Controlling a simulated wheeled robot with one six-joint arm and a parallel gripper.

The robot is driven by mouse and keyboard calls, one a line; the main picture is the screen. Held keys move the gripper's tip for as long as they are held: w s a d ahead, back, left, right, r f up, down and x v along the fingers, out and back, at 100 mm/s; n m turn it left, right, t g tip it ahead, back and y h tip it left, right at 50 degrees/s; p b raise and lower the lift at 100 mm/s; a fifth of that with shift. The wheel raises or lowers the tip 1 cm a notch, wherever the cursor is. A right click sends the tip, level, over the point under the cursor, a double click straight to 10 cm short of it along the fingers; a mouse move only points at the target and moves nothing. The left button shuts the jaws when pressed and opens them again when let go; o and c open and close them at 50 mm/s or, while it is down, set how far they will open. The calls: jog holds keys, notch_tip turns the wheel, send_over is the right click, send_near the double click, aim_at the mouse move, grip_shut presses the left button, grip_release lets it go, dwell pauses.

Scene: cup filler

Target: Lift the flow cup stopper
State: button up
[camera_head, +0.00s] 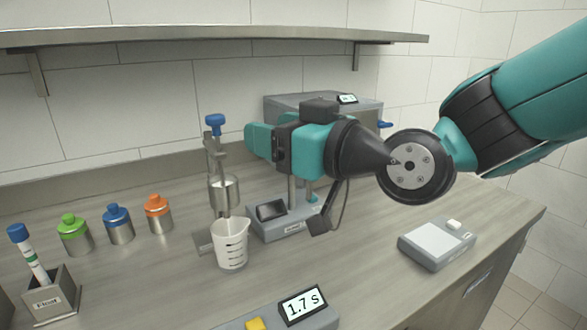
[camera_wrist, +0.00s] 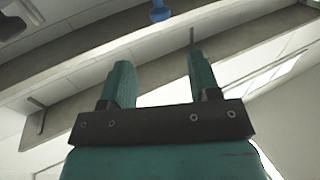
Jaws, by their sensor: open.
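The flow cup stopper has a blue knob (camera_head: 215,119) and sits upright above the metal flow cup (camera_head: 224,195) on its stand. How its lower end meets the cup is hard to make out. A white measuring beaker (camera_head: 230,244) stands below the cup. My gripper (camera_head: 250,140) is open and empty, just right of the stopper, roughly level with or slightly below its knob and apart from it. In the wrist view, my gripper (camera_wrist: 160,62) shows two spread teal fingers. The blue knob (camera_wrist: 160,11) shows beyond the tips, about midway between them.
A timer (camera_head: 300,307) reads 1.7 s at the front. Green (camera_head: 73,232), blue (camera_head: 118,224) and orange (camera_head: 158,213) capped bottles stand left. A float holder (camera_head: 48,300) is far left, a scale (camera_head: 436,243) right. Grey equipment (camera_head: 385,104) stands behind my arm; a shelf (camera_head: 200,38) runs above.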

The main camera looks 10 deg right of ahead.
jog(key=shift+b+v, duration=0.75)
jog(key=shift+v, duration=0.65)
jog(key=s+d+f+g+h+p, duration=0.2)
jog(key=s+f+g+h+p, duration=0.1)
jog(key=s+g+p, duration=0.2)
jog(key=s+d+f+g+h+p, duration=0.2)
jog(key=s+g+p, duration=0.3)
jog(key=s+g, duration=0.4)
jog(key=shift+s+d+f+m+h, duration=0.35)
jog(key=shift+s+d+h, duration=0.25)
jog(key=shift+h, duration=0.3)
